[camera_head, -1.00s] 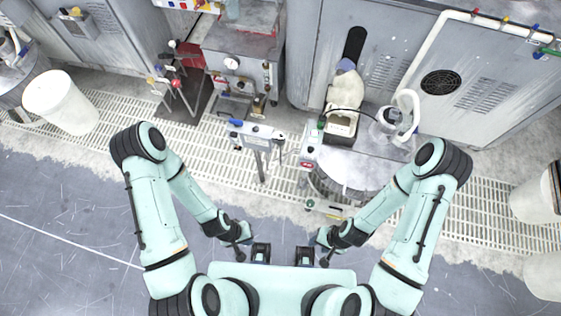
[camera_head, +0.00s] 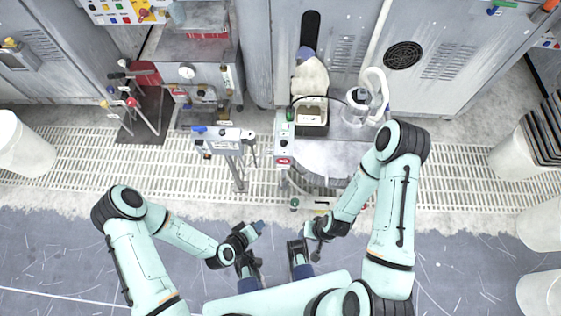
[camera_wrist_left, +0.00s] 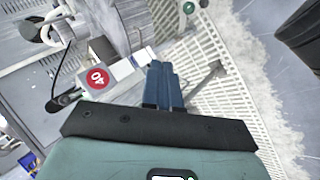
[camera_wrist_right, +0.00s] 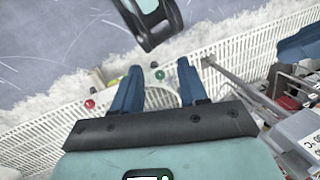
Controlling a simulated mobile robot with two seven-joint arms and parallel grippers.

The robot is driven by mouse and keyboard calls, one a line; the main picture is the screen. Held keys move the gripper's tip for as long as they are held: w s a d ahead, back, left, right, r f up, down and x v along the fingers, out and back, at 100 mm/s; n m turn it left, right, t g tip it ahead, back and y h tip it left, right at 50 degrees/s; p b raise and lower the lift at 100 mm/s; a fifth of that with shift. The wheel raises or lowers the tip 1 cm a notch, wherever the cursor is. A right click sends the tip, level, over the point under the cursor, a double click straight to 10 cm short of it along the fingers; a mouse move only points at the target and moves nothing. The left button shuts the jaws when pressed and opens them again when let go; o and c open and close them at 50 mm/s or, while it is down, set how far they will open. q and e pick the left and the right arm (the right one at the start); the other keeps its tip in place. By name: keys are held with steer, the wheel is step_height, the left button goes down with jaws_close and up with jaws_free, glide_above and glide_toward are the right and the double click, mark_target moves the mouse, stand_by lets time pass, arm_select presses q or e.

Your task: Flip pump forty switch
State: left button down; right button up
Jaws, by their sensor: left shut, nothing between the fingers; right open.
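The pump forty box is a pale control box (camera_head: 285,128) with a green button and a red label below, beside the round platen in the head view. In the left wrist view its red label reads 40 (camera_wrist_left: 97,77). I cannot clearly make out the switch lever. My left gripper (camera_head: 259,227) is shut and empty, below and left of the box in the head view; its blue fingers (camera_wrist_left: 161,75) show together in the left wrist view, to the right of the label and apart from it. My right gripper (camera_wrist_right: 160,88) is open and empty above the grating.
A round grey platen (camera_head: 335,160) stands right of the box. A stand with a display (camera_head: 222,140) is to its left. A green knob (camera_wrist_right: 160,75) and a red knob (camera_wrist_right: 90,103) lie low near the right gripper. White buckets (camera_head: 20,145) stand at the sides.

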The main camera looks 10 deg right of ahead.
mark_target(284, 143)
arm_select(q)
steer(key=w+d+r+n+t+h+b, duration=0.3)
steer(key=w+d+n+t+b, duration=0.3)
steer(key=t, duration=0.7)
steer(key=w+r+n+b, duration=0.1)
steer(key=w+n+b, duration=0.1)
steer(key=b, duration=0.2)
steer(key=shift+w+d+t, duration=0.3)
steer(key=shift+w+d, duration=0.05)
steer(key=shift+w, duration=0.05)
arm_select(e)
steer(key=w+d+f+t, duration=0.1)
steer(key=w+f, duration=0.3)
steer(key=f, duration=0.2)
steer(key=w+d+f+t+h, duration=0.1)
steer(key=w+d+f, duration=0.1)
steer(key=f, duration=0.4)
steer(key=shift+w+d+f+m+t, duration=0.2)
steer(key=shift+w+m+t, duration=0.1)
steer(key=shift+w, duration=0.6)
arm_select(q)
steer(key=shift+r, duration=0.15)
steer(key=b+x, duration=0.2)
steer(key=x, duration=1.2)
arm_select(e)
steer(key=shift+g, duration=0.7)
steer(key=s+f, duration=0.3)
steer(key=shift+s+d+f, duration=0.3)
steer(key=shift+s+d, duration=0.05)
